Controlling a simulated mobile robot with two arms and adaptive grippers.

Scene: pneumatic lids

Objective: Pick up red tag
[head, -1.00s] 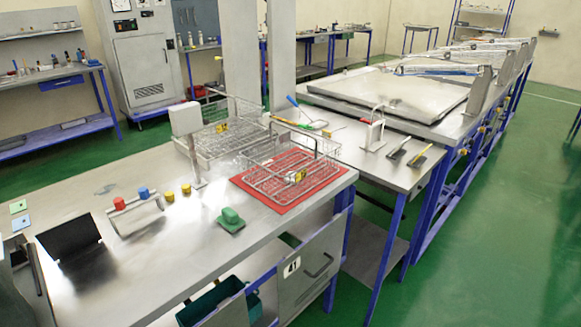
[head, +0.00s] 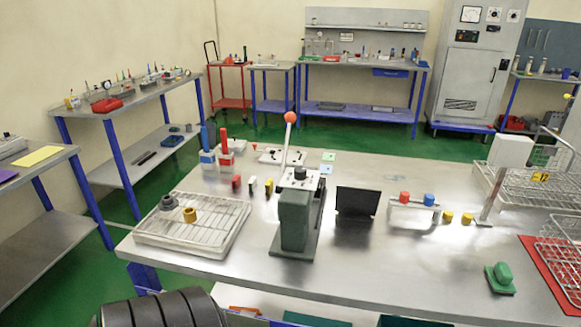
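I cannot pick out a red tag for certain. Neither of my grippers is in view.
A lever press (head: 295,215) with a red ball handle stands mid-table. A wire-topped tray (head: 165,236) is on its left, a black plate (head: 356,201) and a rack with red and blue knobs (head: 413,208) on its right. A green block (head: 500,278) sits near the front edge.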

